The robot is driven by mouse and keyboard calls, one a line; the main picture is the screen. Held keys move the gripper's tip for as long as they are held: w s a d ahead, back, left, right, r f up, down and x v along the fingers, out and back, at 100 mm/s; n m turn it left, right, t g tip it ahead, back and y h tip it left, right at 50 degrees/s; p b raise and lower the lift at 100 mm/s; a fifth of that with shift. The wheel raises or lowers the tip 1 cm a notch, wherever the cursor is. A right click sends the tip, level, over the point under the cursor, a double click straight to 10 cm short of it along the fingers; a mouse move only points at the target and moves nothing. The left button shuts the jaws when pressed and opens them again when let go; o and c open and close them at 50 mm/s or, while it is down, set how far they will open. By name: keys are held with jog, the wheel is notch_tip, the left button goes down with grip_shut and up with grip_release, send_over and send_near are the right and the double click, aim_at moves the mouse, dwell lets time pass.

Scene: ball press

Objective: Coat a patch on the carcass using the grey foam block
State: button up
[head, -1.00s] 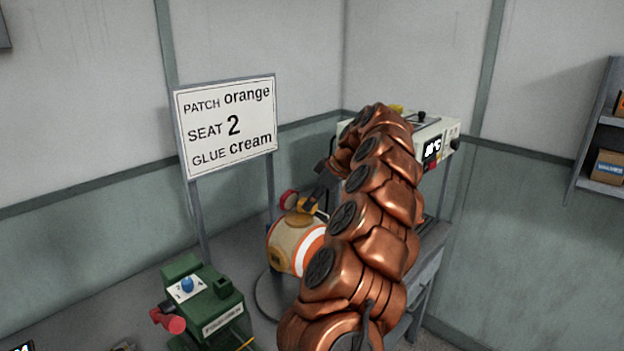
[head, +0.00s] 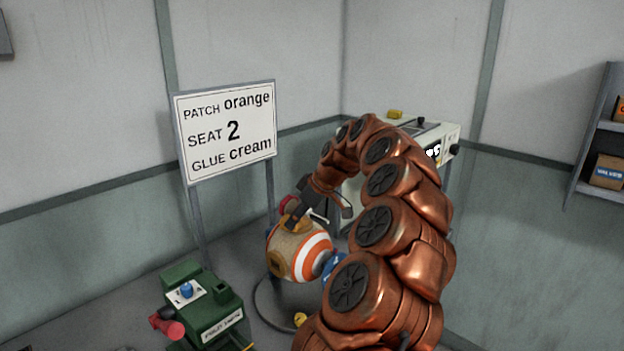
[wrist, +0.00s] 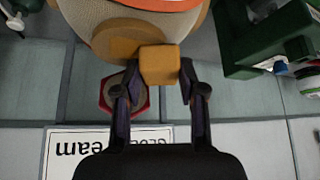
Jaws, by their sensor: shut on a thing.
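The carcass (head: 310,262) is a ball with orange and white stripes and a beige, woven-looking part with ochre round patches. My gripper (wrist: 160,72) is shut on a small block (wrist: 160,64), which looks ochre here rather than grey. The block overlaps an ochre patch (wrist: 120,42) on the carcass; I cannot tell whether they touch.
A green machine (head: 205,308) with a red handle stands left of the carcass. A sign (head: 228,130) reading patch orange, seat 2, glue cream stands behind. A pale machine with a display (head: 440,140) is at the back right. A red-rimmed thing (wrist: 108,95) lies behind my gripper.

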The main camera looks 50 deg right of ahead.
jog(key=shift+d, duration=0.85)
jog(key=shift+d+r, duration=0.15)
jog(key=shift+d, duration=2.25)
notch_tip(320, 180, up, 8)
jog(key=p, duration=0.2)
jog(key=shift+a+p, duration=0.15)
jog(key=shift+p, duration=0.2)
jog(key=shift+s, duration=0.15)
